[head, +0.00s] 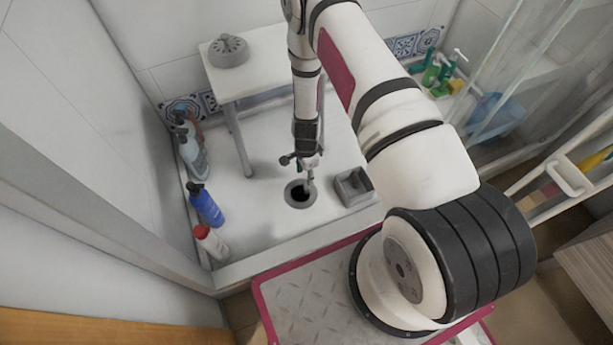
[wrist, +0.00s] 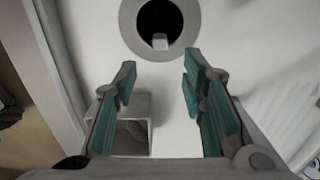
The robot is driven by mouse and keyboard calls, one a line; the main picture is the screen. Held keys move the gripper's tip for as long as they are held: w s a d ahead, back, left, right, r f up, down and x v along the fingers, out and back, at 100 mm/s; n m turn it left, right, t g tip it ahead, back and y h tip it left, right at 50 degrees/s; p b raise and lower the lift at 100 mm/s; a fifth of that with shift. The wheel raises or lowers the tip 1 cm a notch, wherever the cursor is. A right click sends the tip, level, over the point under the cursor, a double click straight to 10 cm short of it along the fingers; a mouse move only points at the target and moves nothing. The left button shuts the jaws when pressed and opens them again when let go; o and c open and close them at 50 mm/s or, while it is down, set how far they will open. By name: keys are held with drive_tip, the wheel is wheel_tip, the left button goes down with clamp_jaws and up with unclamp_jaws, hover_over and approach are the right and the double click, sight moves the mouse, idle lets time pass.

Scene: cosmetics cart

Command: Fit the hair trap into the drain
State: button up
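The drain (head: 300,194) is a dark round hole with a grey ring in the white shower floor. In the wrist view, the drain ring (wrist: 131,25) is at the top, and a small pale block (wrist: 160,41) shows at the near edge of the hole. I cannot tell whether this block is part of the hair trap. My gripper (wrist: 160,75) is open with nothing between its teal-padded fingers. In the head view, my gripper (head: 307,172) points down close to the drain; its tips partly overlap the ring.
A grey open box (head: 353,186) stands right of the drain. A round grey notched piece (head: 228,50) lies on a white stool (head: 262,72). A blue bottle (head: 206,205), a red-capped bottle (head: 211,243) and other bottles line the left wall. Floor left of the drain is clear.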

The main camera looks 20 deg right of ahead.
drive_tip(key=w+a+r+n+y, duration=0.1)
drive_tip(key=w+r+n, duration=0.1)
drive_tip(key=r, duration=0.7)
drive_tip(key=w+a+r+n, duration=0.1)
drive_tip(key=w+r, duration=0.1)
drive_tip(key=r, duration=0.7)
drive_tip(key=s+a+r+n, duration=0.1)
drive_tip(key=s+r+n, duration=0.15)
drive_tip(key=r, duration=0.75)
drive_tip(key=s+a+r+n, duration=0.2)
drive_tip(key=r+n, duration=0.1)
drive_tip(key=r, duration=0.7)
drive_tip(key=s+r+n, duration=0.4)
drive_tip(key=s+r, duration=0.8)
drive_tip(key=r, duration=0.2)
drive_tip(key=s+d+r+n, duration=0.1)
drive_tip(key=s+r+n, duration=0.1)
drive_tip(key=s, duration=0.8)
drive_tip(key=s+d+r+n+h, duration=0.1)
drive_tip(key=s+r+n, duration=0.2)
drive_tip(key=s, duration=0.6)
drive_tip(key=shift+s+d, duration=0.3)
drive_tip(key=shift+s, duration=0.1)
